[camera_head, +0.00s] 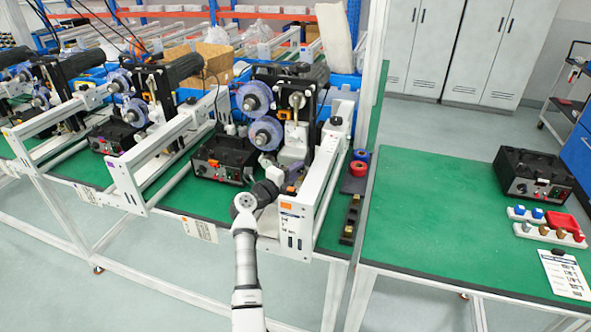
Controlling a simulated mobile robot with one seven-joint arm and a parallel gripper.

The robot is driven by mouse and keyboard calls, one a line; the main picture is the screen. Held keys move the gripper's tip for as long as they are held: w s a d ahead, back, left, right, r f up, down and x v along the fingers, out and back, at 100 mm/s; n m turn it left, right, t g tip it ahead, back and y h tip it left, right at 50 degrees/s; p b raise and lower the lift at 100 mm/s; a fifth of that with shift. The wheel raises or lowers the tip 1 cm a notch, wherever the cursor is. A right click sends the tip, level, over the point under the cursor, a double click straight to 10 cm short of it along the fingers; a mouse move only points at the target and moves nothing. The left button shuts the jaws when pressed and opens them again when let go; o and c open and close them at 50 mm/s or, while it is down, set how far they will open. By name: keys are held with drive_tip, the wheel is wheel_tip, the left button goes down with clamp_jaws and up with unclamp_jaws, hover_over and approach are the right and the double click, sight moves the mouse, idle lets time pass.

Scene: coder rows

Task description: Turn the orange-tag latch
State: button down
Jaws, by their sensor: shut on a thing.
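The orange tag (286,205) is on the front of the white frame of the nearest coder machine (294,232), right of my arm. My gripper (287,184) is just above and behind this tag, inside the front end of the frame. It is shut on a small part there, which I take to be the orange-tag latch. The latch and fingertips are mostly hidden by my wrist and too small to make out, so the latch's angle cannot be told.
Purple-rimmed reels (266,133) and a black control box (224,159) stand close behind my arm. More coder machines line the left. A right-hand green table (420,215) is mostly clear, with a black box (533,177) and a rack of knobs (548,234) at its right.

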drive_tip(key=m, duration=0.1)
drive_tip(key=m+g+y, duration=0.1)
drive_tip(key=m, duration=0.1)
drive_tip(key=m+y, duration=0.1)
drive_tip(key=m, duration=0.1)
drive_tip(key=shift+r, duration=0.3)
drive_tip(key=m+y, duration=0.2)
drive_tip(key=m, duration=0.1)
drive_tip(key=m+y, duration=0.1)
drive_tip(key=m, duration=0.1)
drive_tip(key=shift+s+d+r, duration=0.1)
drive_tip(key=shift+d, duration=0.15)
idle(0.4)
drive_tip(key=c, duration=1.3)
unclamp_jaws()
drive_tip(key=shift+o, duration=0.2)
wheel_tip(320, 180, up, 20)
drive_tip(key=b, duration=0.4)
drive_tip(key=shift+b, duration=0.3)
